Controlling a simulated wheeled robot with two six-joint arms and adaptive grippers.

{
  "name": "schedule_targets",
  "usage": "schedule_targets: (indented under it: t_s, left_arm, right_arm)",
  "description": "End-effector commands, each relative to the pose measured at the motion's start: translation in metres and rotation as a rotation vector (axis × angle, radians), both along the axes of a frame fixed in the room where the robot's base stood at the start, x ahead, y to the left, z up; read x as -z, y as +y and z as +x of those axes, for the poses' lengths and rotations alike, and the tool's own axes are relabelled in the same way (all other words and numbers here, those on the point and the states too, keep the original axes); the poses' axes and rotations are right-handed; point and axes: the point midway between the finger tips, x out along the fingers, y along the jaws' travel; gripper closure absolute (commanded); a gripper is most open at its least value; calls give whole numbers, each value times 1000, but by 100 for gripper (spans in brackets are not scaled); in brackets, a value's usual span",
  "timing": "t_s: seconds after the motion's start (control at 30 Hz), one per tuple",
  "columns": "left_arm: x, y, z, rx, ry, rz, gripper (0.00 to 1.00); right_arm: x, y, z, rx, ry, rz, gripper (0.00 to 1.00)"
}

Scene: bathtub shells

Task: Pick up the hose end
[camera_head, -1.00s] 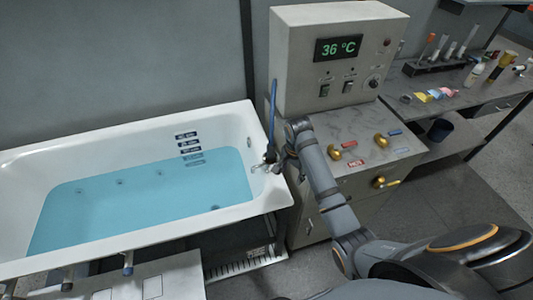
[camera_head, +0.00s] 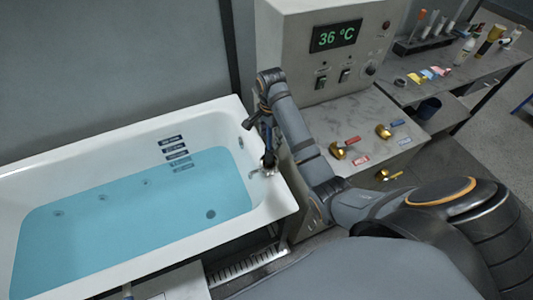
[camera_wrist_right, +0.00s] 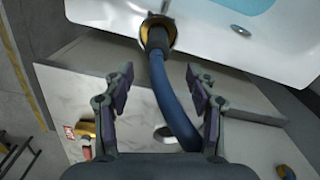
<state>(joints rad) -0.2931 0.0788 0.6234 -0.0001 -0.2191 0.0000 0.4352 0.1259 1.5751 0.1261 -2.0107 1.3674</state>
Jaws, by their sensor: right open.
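The blue hose (camera_wrist_right: 172,100) ends in a dark connector with a brass ring (camera_wrist_right: 157,35), which sits at the bathtub rim. In the head view the dark hose end (camera_head: 268,159) shows at the tub's right end, partly hidden by my arm. My right gripper (camera_wrist_right: 158,82) is open, and the hose runs between its two spread fingers in the wrist view. I cannot tell how far above the hose the fingers are. In the head view my right gripper (camera_head: 258,122) hangs over the tub's right edge. My left gripper is not in view.
The white bathtub (camera_head: 228,112) holds blue water. To its right stands a control cabinet (camera_head: 290,50) reading 36 °C, with a marble top carrying brass valves (camera_head: 338,150). A side bench (camera_head: 405,70) with bottles and a tube rack stands further right.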

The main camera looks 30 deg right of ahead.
Motion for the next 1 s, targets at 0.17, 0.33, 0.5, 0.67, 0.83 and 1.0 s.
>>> schedule_targets:
  t_s: [0.17,0.33,0.5,0.67,0.83,1.0]
  left_arm:
    - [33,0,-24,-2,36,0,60]
    - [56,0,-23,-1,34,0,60]
    - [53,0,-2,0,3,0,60]
    - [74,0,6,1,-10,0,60]
    - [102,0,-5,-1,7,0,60]
    - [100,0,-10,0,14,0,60]
  right_arm:
    - [32,0,0,-1,0,0,43]
    - [54,1,0,-1,-1,0,43]
    - [54,1,-1,-1,-1,0,43]
    - [77,5,-3,-1,0,1,43]
    - [104,7,-3,-1,-1,1,43]
    - [103,6,-3,-1,-2,0,43]
